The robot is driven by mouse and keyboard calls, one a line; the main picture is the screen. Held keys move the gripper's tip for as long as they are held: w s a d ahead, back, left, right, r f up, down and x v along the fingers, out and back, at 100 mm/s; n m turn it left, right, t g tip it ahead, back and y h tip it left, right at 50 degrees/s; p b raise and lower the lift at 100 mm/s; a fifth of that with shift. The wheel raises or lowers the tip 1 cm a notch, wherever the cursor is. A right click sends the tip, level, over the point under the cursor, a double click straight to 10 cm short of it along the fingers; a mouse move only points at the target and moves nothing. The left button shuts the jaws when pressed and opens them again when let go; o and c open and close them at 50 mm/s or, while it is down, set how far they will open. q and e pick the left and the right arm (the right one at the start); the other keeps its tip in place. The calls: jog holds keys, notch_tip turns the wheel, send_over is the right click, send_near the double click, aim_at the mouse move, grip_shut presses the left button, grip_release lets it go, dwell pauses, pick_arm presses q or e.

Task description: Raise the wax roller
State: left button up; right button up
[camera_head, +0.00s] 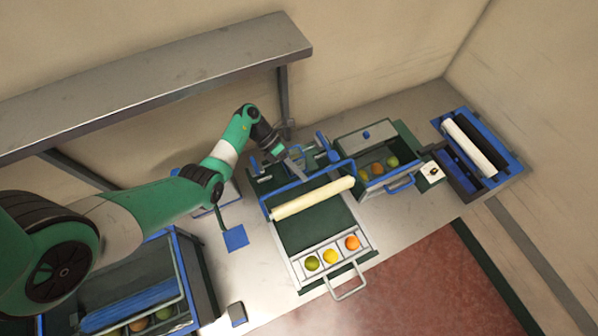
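A long cream roller (313,198) lies across a dark green bed (310,228), beneath a blue bar frame (308,178). A second, white roller (475,146) rests in a blue-framed unit (513,160) at the right. I cannot tell for certain which one is the wax roller. My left gripper (296,157) is behind the cream roller, close to the left part of the blue bar frame. Its fingers are small and partly lost against the blue parts, so contact and opening are unclear. My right gripper is out of view.
Green, yellow and orange fruits (331,257) sit in a tray with a front handle (349,283). A metal bin (392,179) holds more fruit. A blue-edged crate (183,268) stands front left. A grey shelf (160,75) overhangs the back. Bare counter lies around the blue pad (236,238).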

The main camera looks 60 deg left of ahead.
pick_arm(q)
jog(key=o, duration=0.5)
jog(key=shift+a+f, duration=0.15)
jog(key=shift+a, duration=0.1)
jog(key=shift+c, duration=0.2)
jog(key=v, duration=0.7)
jog(key=shift+a+r, duration=0.2)
jog(key=shift+r, duration=0.05)
jog(key=shift+s, duration=0.1)
